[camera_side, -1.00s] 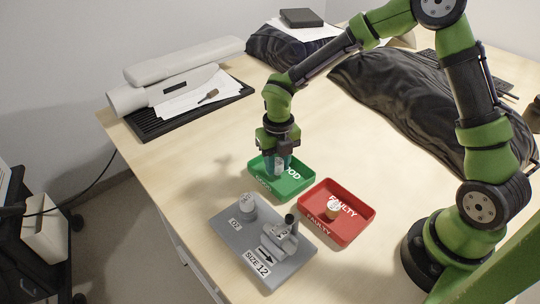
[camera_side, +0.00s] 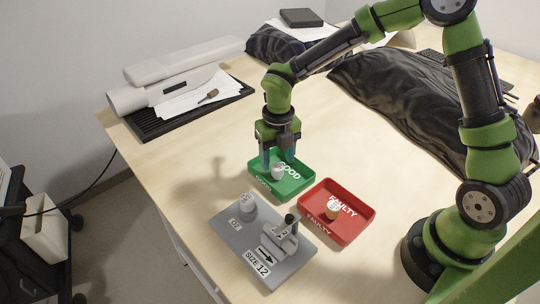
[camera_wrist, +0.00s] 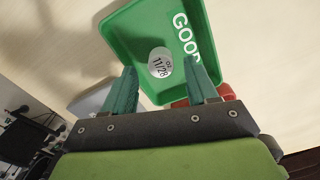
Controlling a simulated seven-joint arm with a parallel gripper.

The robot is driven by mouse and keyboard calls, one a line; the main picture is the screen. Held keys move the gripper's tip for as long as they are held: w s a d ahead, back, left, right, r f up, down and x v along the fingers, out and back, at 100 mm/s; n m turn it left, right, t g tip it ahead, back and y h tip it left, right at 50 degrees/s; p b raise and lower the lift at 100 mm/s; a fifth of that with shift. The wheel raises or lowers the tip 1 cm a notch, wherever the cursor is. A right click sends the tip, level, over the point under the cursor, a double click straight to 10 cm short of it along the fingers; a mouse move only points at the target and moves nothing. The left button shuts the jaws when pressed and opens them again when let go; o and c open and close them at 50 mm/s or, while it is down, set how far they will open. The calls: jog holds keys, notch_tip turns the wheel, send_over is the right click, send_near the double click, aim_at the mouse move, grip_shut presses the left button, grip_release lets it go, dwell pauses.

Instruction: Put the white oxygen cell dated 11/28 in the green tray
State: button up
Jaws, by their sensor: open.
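The white oxygen cell (camera_side: 277,171) stands in the green tray (camera_side: 300,186), which is marked GOOD. In the wrist view the cell (camera_wrist: 160,63) shows its round top with the date 11/28, lying inside the green tray (camera_wrist: 113,32). My gripper (camera_side: 278,158) is over the tray in the side view, pointing down. In the wrist view my gripper (camera_wrist: 163,85) has its two fingers spread apart, with the cell beyond the tips and clear of both.
A red FAULTY tray (camera_side: 368,212) with an orange-sided, white-topped cell (camera_side: 333,211) stands beside the green tray. A dark bag (camera_side: 385,95) lies behind.

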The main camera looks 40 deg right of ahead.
aim_at(277, 166)
notch_tip(277, 166, up, 10)
jog(key=s+d+r+n+t, duration=0.2)
jog(key=s+n, duration=0.3)
jog(key=n, duration=0.6)
jog(key=s+d+r+n+t+y, duration=0.1)
jog(key=s+r+n, duration=0.3)
jog(key=n, duration=0.8)
jog(key=s+d+r+n+t+y, duration=0.1)
jog(key=s+d+r+n+t, duration=0.2)
jog(key=s+n, duration=0.5)
jog(key=n+t, duration=0.1)
jog(key=n, duration=0.3)
jog(key=shift+s+r, duration=0.15)
jog(key=shift+r, duration=0.15)
jog(key=shift+n, duration=0.3)
